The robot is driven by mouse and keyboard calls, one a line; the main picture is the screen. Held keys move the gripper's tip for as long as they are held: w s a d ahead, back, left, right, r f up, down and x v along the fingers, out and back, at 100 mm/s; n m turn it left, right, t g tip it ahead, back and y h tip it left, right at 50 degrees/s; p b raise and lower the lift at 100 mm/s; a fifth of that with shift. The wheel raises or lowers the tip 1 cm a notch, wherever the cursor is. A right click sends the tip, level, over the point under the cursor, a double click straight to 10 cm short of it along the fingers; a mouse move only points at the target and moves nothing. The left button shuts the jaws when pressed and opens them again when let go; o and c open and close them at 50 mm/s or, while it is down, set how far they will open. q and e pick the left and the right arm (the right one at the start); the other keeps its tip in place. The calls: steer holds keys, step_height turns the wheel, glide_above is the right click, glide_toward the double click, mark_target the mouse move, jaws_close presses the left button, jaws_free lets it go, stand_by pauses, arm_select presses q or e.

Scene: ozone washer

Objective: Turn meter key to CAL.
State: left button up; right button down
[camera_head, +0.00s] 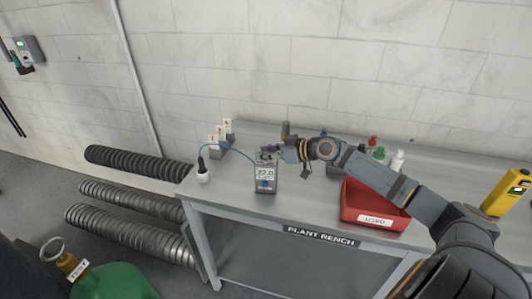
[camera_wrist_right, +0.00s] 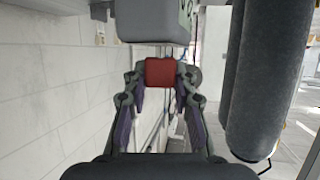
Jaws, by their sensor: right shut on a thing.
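The meter (camera_head: 266,185) stands upright on the bench, with a lit display that seems to read 22.0 and a blue mark below it. My right gripper (camera_head: 275,152) reaches in from the right at the meter's top. In the right wrist view, my right gripper (camera_wrist_right: 160,80) is shut on a red block-shaped key (camera_wrist_right: 160,72), next to the grey meter body (camera_wrist_right: 152,25). The fingers hide the key in the head view. The key's position marks, including CAL, cannot be read. My left gripper is not in view.
A blue cable runs from the meter to a white-tipped probe (camera_head: 203,174) at the bench's left. A red tray (camera_head: 365,215) and small bottles (camera_head: 397,160) are right, under or beside my right arm. A yellow device (camera_head: 506,193) stands far right. Numbered blocks (camera_head: 222,135) stand behind left.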

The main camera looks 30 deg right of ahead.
stand_by(0.6)
steer(key=c, duration=1)
jaws_free()
steer(key=shift+c, duration=0.2)
step_height(320, 180, up, 10)
steer(key=shift+f, duration=0.1)
